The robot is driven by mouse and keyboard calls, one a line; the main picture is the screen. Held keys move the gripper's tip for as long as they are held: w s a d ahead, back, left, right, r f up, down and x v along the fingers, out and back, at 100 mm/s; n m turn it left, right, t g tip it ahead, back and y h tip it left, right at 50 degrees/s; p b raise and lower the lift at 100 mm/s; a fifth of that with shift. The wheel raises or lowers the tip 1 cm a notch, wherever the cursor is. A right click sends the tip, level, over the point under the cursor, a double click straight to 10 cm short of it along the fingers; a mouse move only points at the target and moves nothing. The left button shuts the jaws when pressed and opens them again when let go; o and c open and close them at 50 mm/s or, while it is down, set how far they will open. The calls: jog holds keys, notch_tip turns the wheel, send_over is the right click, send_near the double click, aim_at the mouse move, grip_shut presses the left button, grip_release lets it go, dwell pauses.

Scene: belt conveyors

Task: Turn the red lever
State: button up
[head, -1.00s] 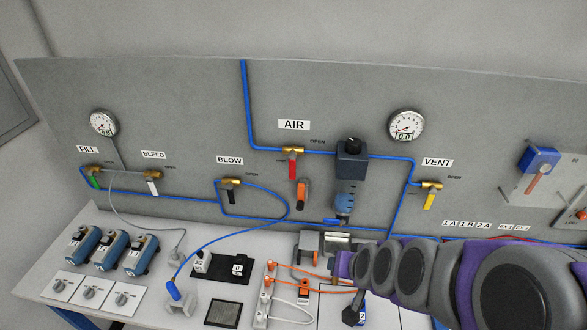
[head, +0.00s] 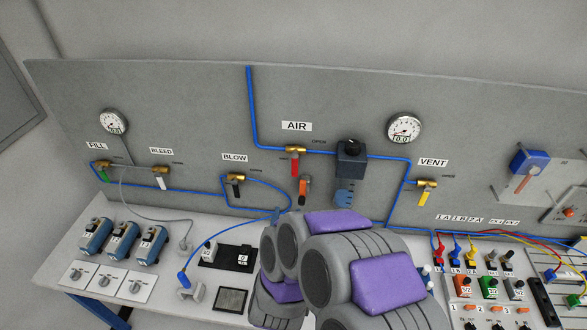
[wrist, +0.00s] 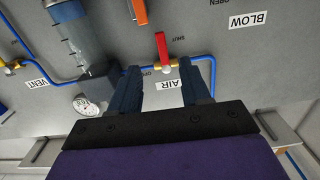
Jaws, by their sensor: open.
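The red lever (head: 295,163) hangs straight down from a brass valve (head: 296,149) on the blue pipe under the AIR label (head: 296,126). In the wrist view, which is upside down, the red lever (wrist: 161,46) points up from its valve (wrist: 167,69). My gripper (wrist: 160,75) is open, its two dark fingers apart and empty. In that view the valve and lever show between and beyond the fingertips, with no contact visible. In the head view my arm hides the gripper.
An orange handle (head: 304,189) is mounted just below the red lever. A blue regulator unit (head: 350,163) is close to its right. The BLOW valve (head: 236,178) is to the left and the VENT valve (head: 423,183) to the right. The bench below carries several devices.

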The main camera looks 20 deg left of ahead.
aim_at(294, 174)
jog(key=x, duration=0.5)
jog(key=p+x, duration=0.1)
jog(key=x, duration=1.1)
jog(key=shift+r, duration=0.4)
grip_shut()
